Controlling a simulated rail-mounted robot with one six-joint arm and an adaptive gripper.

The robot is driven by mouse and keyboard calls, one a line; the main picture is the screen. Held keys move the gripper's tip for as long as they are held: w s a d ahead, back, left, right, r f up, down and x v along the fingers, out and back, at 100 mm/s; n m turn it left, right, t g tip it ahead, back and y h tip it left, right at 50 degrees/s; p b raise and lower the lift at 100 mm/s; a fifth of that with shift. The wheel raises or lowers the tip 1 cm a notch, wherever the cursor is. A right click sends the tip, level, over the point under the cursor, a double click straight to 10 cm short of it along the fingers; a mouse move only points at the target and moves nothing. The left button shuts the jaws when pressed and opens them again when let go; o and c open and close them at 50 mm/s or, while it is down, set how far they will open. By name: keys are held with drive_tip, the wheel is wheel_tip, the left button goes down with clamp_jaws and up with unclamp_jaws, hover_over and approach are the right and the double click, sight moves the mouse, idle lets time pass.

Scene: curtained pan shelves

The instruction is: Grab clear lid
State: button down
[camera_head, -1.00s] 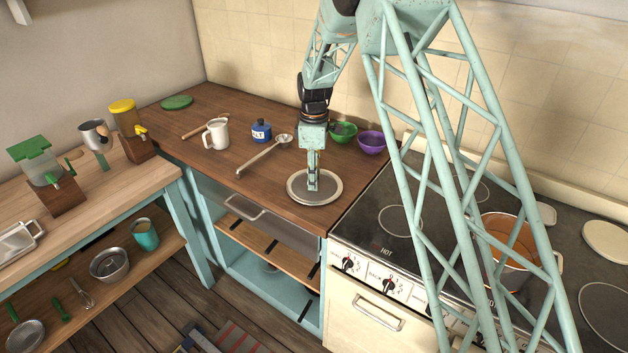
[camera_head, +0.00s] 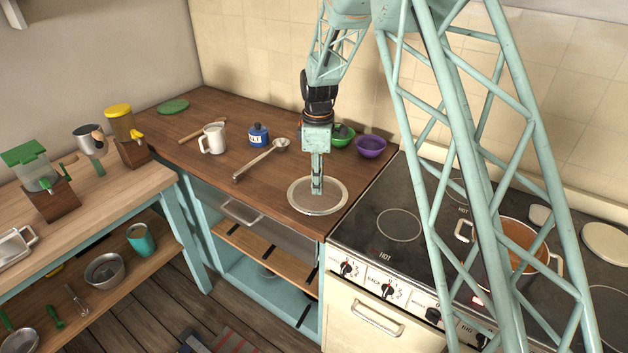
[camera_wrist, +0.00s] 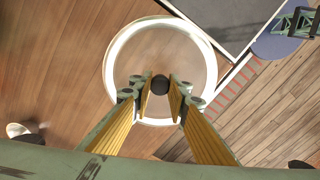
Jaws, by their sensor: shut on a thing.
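The clear lid (camera_head: 325,207) is a round see-through disc with a pale rim, at the front right of the brown wooden counter. In the wrist view the lid (camera_wrist: 120,75) shows as a pale ring with wood visible through it, and a dark round knob (camera_wrist: 160,84) at its middle. My gripper (camera_head: 317,190) points straight down over the lid's middle. In the wrist view my gripper (camera_wrist: 160,88) has its two yellow-lined fingers on either side of the knob, shut on it. I cannot tell whether the lid touches the counter.
A ladle (camera_head: 262,160), white mug (camera_head: 213,139), blue salt jar (camera_head: 258,135), green bowl (camera_head: 342,137) and purple bowl (camera_head: 371,146) stand behind the lid. The stove (camera_head: 365,250) with an orange-filled pot (camera_head: 522,240) is to the right. The counter's front edge is close.

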drive_tip(key=s+d, duration=0.1)
drive_tip(key=s, duration=0.2)
drive_tip(key=s+d, duration=0.2)
drive_tip(key=s, duration=0.1)
drive_tip(key=s+d+r, duration=0.1)
drive_tip(key=s, duration=0.3)
drive_tip(key=shift+d+r+b, duration=0.1)
drive_tip(key=shift+d+b, duration=0.05)
drive_tip(key=shift+b, duration=0.2)
